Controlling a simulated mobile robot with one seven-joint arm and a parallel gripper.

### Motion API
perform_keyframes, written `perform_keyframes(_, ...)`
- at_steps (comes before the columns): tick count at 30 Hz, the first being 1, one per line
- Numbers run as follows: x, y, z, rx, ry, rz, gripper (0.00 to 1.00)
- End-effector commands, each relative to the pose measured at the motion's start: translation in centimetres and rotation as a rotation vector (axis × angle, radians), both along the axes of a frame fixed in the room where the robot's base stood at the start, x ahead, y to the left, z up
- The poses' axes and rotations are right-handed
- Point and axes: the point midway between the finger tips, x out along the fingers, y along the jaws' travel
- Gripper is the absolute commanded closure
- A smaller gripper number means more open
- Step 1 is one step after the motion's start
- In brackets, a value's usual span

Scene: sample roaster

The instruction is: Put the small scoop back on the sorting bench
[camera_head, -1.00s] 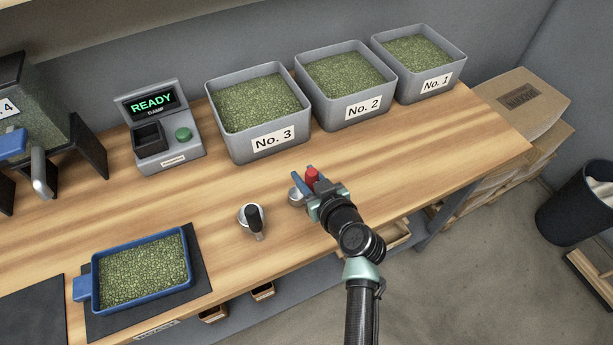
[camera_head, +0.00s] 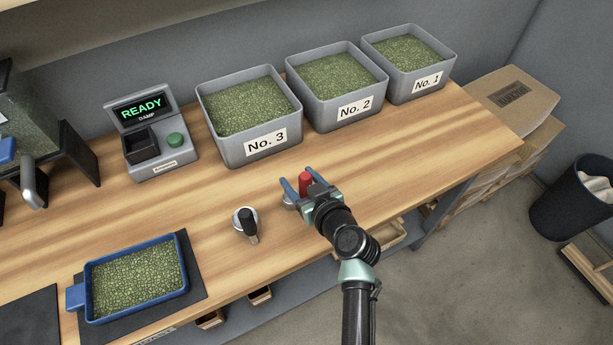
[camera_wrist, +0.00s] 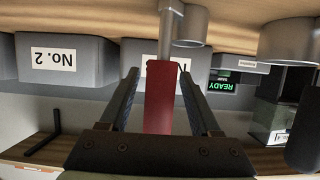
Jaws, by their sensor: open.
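The small scoop has a red upright handle (camera_head: 305,181) and a small silver cup (camera_head: 289,200), which appears to stand on the wooden sorting bench (camera_head: 400,180) near its front edge. My gripper (camera_head: 299,182) is open, with its blue fingers on either side of the red handle. In the wrist view, which is upside down, the red handle (camera_wrist: 159,100) lies between my gripper's fingers (camera_wrist: 165,95), with a gap visible on each side. The silver cup (camera_wrist: 190,27) meets the bench there.
A larger scoop with a black handle (camera_head: 247,221) stands just left. Grey bins No. 3 (camera_head: 230,147), No. 2 (camera_head: 325,117) and No. 1 (camera_head: 405,92) line the back. A blue tray of beans (camera_head: 138,312) sits front left. Bench to the right is clear.

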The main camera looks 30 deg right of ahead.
Motion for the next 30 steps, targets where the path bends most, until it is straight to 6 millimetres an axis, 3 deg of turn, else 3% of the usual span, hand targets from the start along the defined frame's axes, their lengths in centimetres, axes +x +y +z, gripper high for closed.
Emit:
perform_keyframes(5, -1.2, 0.0, 0.6, 0.001, 0.000, 0.000, 0.36)
perform_keyframes(21, -9.8, -0.4, 4.1, 0.000, 0.000, -0.002, 0.36)
perform_keyframes(30, -11.2, -0.4, 4.8, 0.001, 0.000, -0.001, 0.36)
